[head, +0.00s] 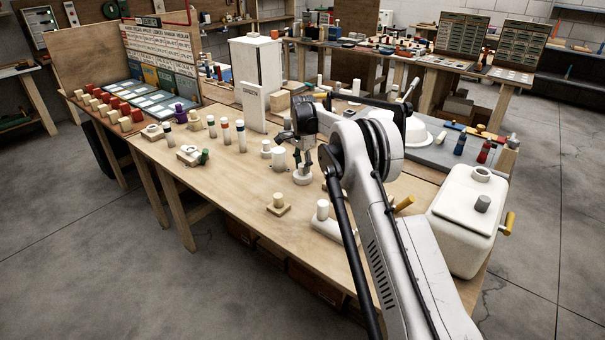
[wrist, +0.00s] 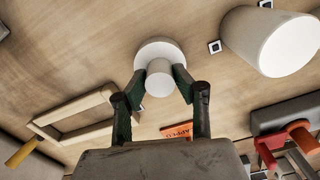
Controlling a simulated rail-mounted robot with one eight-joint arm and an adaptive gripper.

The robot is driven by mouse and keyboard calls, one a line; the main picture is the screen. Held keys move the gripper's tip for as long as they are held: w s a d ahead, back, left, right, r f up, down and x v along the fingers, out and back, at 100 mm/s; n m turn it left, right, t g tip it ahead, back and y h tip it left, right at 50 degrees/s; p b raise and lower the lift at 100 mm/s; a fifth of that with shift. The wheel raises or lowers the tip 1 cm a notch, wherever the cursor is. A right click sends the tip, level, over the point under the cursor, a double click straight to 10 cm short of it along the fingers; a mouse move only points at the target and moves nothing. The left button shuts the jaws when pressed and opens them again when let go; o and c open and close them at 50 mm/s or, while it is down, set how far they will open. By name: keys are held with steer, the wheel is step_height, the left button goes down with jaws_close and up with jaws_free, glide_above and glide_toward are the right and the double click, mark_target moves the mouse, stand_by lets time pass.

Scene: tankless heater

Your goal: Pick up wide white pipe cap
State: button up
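The wide white pipe cap (head: 302,178) stands on the wooden bench below my gripper (head: 303,158). In the wrist view the white cap (wrist: 157,52) shows a wide round base with a narrower knob (wrist: 159,78) on top. My gripper (wrist: 161,80) has its dark green fingers apart, one on each side of the knob. Narrow gaps seem to lie between the fingers and the knob. The cap rests on the bench, and I cannot make out firm contact.
A larger white cylinder (wrist: 268,40) stands to the right in the wrist view. A wooden frame (wrist: 75,118) lies at left. In the head view a wooden block with a peg (head: 278,204) and a white cylinder (head: 279,158) stand nearby. A white tank (head: 462,225) stands at right.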

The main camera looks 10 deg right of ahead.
jaws_close()
steer(key=shift+r, duration=0.15)
